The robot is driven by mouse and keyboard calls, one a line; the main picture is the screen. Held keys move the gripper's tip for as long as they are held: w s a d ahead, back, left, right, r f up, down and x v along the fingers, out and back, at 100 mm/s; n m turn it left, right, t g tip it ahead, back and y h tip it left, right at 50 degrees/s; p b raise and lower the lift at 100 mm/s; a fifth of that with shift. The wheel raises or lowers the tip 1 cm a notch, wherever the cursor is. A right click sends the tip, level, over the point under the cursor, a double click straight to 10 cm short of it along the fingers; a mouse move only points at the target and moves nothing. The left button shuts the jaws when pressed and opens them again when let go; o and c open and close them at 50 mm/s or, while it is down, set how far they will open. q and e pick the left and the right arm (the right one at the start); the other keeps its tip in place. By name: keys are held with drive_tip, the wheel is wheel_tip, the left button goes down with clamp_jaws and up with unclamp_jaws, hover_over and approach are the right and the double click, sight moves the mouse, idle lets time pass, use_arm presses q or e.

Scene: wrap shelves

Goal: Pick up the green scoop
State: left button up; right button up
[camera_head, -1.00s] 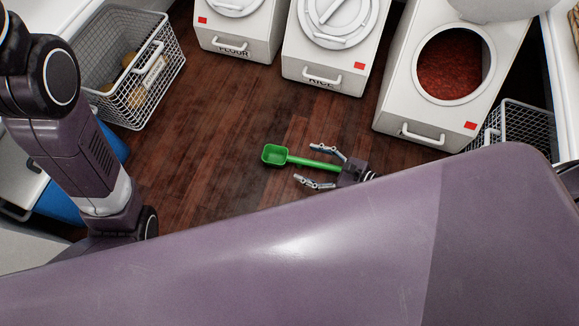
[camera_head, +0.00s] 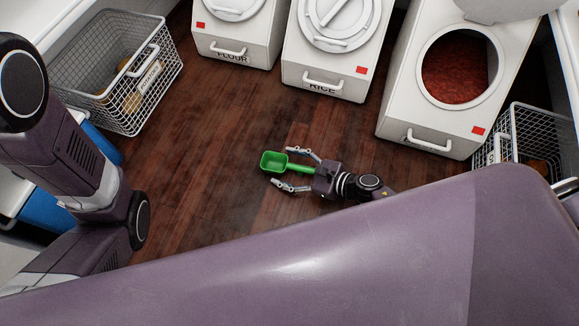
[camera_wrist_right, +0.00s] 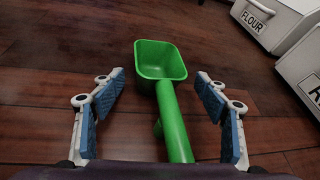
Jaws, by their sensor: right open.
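The green scoop (camera_head: 274,161) lies on the dark wooden floor, its square bowl toward the left and its handle toward the right. My right gripper (camera_head: 284,168) is open around the scoop, one finger on each side of the handle near the bowl. In the right wrist view the scoop (camera_wrist_right: 165,75) runs between the two blue-padded fingers of my right gripper (camera_wrist_right: 160,95), with a gap on both sides. The bowl lies at or just beyond the fingertips. My left arm shows at the left, but its gripper is out of view.
A white flour bin (camera_head: 232,47), a rice bin (camera_head: 322,77) and an open bin of red contents (camera_head: 428,142) stand at the back. Wire baskets stand at left (camera_head: 150,105) and right (camera_head: 512,125). Floor around the scoop is clear.

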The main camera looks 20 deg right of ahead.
drive_tip(key=shift+c, duration=0.5)
drive_tip(key=c, duration=1.1)
drive_tip(key=shift+r, duration=0.1)
